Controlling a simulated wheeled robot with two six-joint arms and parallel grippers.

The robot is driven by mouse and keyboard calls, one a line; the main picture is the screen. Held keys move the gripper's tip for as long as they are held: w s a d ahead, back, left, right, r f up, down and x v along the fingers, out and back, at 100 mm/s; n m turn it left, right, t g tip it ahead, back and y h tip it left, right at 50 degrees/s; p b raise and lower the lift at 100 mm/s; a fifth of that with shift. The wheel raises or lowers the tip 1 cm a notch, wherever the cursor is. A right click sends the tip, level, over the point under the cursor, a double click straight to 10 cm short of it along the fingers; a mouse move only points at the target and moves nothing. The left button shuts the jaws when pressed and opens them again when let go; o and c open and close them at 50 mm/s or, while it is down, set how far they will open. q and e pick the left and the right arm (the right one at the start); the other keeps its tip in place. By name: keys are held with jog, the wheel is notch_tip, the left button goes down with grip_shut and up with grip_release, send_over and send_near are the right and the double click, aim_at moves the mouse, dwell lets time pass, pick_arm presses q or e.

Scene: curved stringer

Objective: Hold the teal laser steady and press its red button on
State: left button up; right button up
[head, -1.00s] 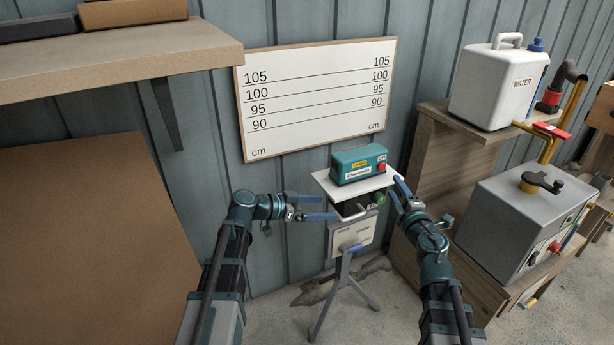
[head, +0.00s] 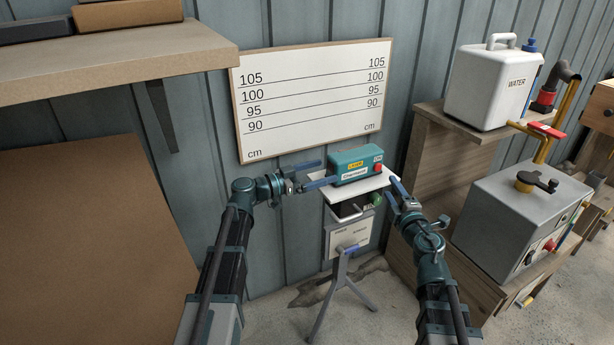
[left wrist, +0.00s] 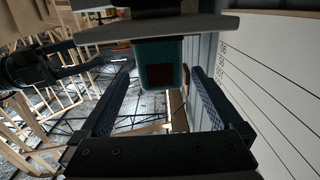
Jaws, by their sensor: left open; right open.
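The teal laser (head: 352,172) sits on a white plate (head: 371,187) on top of a stand. Its red button (head: 378,168) faces front at its right end. My left gripper (head: 323,172) is open and empty beside the laser's left end, roughly at its height. In the left wrist view the laser's end (left wrist: 158,52) shows ahead between my open left fingers (left wrist: 160,82); whether they touch it I cannot tell. My right gripper (head: 392,190) is open and empty at the plate's right edge, below the red button.
A whiteboard with height lines (head: 315,95) hangs on the wall behind. The tripod stand (head: 345,275) carries a box and a green knob (head: 376,199) under the plate. A shelf (head: 120,62) overhangs at upper left.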

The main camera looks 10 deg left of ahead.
aim_at(345, 165)
pick_arm(q)
jog(key=x, duration=0.8)
jog(key=shift+w+d, duration=0.15)
jog(key=shift+d, duration=0.05)
grip_shut()
pick_arm(e)
grip_shut()
dwell(1.8)
